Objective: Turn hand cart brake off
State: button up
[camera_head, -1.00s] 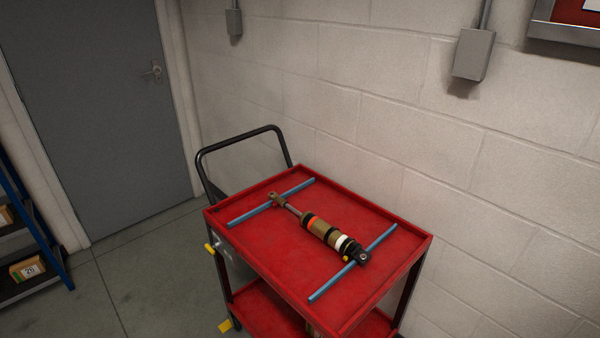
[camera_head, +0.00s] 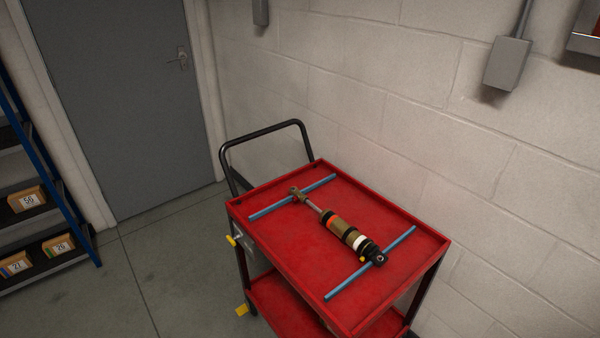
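The red hand cart (camera_head: 290,266) stands by the block wall, with a black push handle (camera_head: 262,131) at its far left end. A yellow-tipped lever (camera_head: 232,241) sticks out from a small grey plate on the cart's left side, just below the top tray. A second yellow piece (camera_head: 242,310) shows low down by the left leg. I cannot tell from this view which one is the brake or how it is set. A shock absorber (camera_head: 340,230) lies on two blue bars on the top tray. My gripper is not in view.
A grey door (camera_head: 120,100) is at the back left. A blue-framed shelf (camera_head: 62,180) with small labelled boxes (camera_head: 27,199) stands at the left edge. Grey floor (camera_head: 165,270) is open between shelf and cart. The wall is close on the cart's right.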

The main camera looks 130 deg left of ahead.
aim_at(238, 238)
jog(key=k, duration=2.55)
jog(key=u, duration=3.25)
jog(key=i, duration=0.55)
jog(key=z, duration=0.05)
